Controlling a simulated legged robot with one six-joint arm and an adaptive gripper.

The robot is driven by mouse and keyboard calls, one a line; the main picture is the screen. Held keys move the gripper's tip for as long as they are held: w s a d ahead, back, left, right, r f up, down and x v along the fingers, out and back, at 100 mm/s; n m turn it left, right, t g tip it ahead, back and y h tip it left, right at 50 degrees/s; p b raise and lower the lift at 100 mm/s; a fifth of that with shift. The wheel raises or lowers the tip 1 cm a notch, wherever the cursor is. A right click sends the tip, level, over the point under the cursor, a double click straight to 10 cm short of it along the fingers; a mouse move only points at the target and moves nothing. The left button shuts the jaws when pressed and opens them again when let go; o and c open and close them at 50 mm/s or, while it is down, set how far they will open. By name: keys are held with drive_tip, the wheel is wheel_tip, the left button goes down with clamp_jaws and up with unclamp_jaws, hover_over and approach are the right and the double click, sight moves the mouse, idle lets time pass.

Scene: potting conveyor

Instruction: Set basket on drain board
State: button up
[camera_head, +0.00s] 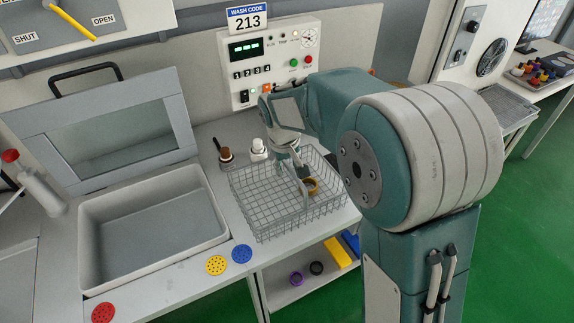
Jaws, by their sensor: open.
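The wire basket (262,218) is a grey mesh box on the light grey worktop (215,178) right of the wash basin. I cannot tell whether this worktop is the drain board. My gripper (303,172) is at the basket, around the height of its upper part, and open. Its fingers are small and partly hidden by the arm and mesh, so contact with the basket is unclear. A small yellow-brown ring-shaped item (311,185) shows inside the basket, close to the gripper.
The basin (150,255) has its windowed lid (110,135) raised. A dark-topped brush-like item (225,152) and a white bottle (258,148) stand behind the basket. A control panel (275,65) is at the back. Coloured discs (216,265) lie along the front edge.

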wheel_tip(320, 180, up, 11)
drive_tip(key=s+a, duration=0.1)
drive_tip(key=s, duration=0.1)
drive_tip(key=s+d+r+m+t, duration=0.1)
drive_tip(key=s+d+r, duration=0.3)
drive_tip(key=s, duration=0.1)
drive_tip(key=s+d+f+m+t, duration=0.1)
drive_tip(key=s+d, duration=0.2)
drive_tip(key=s, duration=0.6)
drive_tip(key=s+d+f+m+t+y, duration=0.1)
drive_tip(key=s+d, duration=0.3)
drive_tip(key=s, duration=0.5)
drive_tip(key=shift+s+f+m+t, duration=0.2)
drive_tip(key=shift+f+m+t, duration=0.3)
drive_tip(key=shift+f+m, duration=0.25)
drive_tip(key=shift+r, duration=0.1)
